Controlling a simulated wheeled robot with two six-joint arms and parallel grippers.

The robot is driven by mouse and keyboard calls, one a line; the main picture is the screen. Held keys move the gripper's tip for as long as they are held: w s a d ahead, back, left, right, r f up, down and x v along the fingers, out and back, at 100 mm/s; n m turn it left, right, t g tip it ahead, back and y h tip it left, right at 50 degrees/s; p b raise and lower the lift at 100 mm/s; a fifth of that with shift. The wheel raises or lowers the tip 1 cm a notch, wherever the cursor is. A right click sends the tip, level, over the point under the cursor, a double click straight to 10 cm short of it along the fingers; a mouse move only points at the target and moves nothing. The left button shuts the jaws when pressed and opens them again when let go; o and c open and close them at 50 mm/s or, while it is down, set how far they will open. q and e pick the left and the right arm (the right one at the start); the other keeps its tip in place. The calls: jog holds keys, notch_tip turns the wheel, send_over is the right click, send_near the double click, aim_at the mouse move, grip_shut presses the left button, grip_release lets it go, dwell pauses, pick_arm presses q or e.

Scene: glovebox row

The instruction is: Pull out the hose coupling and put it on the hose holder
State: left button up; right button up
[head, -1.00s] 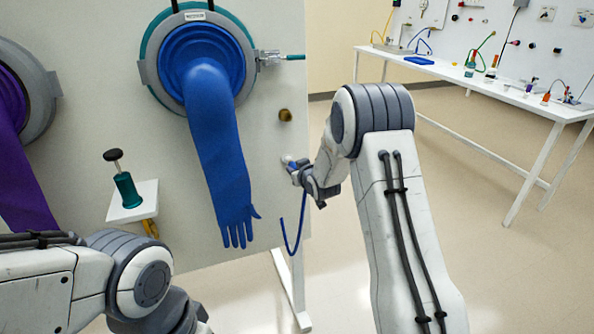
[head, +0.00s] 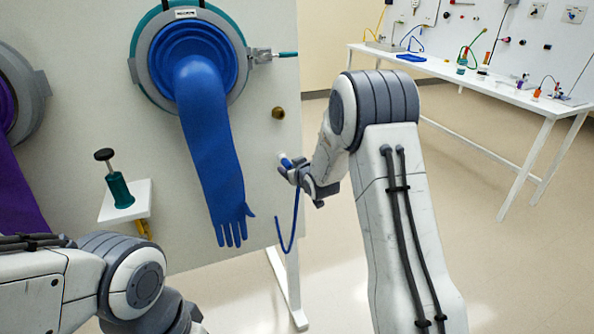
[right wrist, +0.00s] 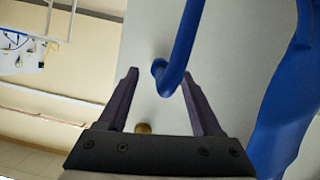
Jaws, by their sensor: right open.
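The blue hose coupling (head: 286,162) is at the right edge of the pale panel, with its blue hose (head: 294,222) hanging in a loop below. My right gripper (head: 287,171) is at the coupling. In the right wrist view its two dark fingers (right wrist: 160,76) are open, with the bent blue end of the hose coupling (right wrist: 172,78) between their tips. I cannot tell whether they touch it. A brass knob (head: 278,113), possibly the hose holder, sits on the panel above the coupling and also shows in the right wrist view (right wrist: 143,128). My left gripper is out of view.
A blue glove (head: 210,150) hangs from its port left of my right gripper. A small white shelf (head: 140,205) carries a green, black-topped tool (head: 119,185). A metal latch with a green handle (head: 275,55) is above the knob. Open floor lies right, before a white bench (head: 470,80).

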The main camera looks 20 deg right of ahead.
jog(key=v, duration=0.7)
jog(key=shift+s, duration=0.15)
jog(key=shift+r, duration=0.1)
jog(key=s+a+r+n+g+y+p, duration=0.1)
jog(key=s+a+r+g+p, duration=0.15)
jog(key=s+a, duration=0.6)
jog(key=s+a+r+n+g+y+p, duration=0.1)
jog(key=s+a+r+g+p, duration=0.2)
jog(key=s+a, duration=0.5)
jog(key=s+a+r+n+g+p, duration=0.1)
jog(key=s+g, duration=0.3)
jog(key=s, duration=0.7)
jog(key=s+a+r+n+g+p, duration=0.2)
jog(key=s+g+p, duration=0.1)
jog(key=s, duration=0.9)
jog(key=shift+a+r+n+g+h, duration=0.3)
jog(key=shift+g+h, duration=0.1)
jog(key=shift+g, duration=0.15)
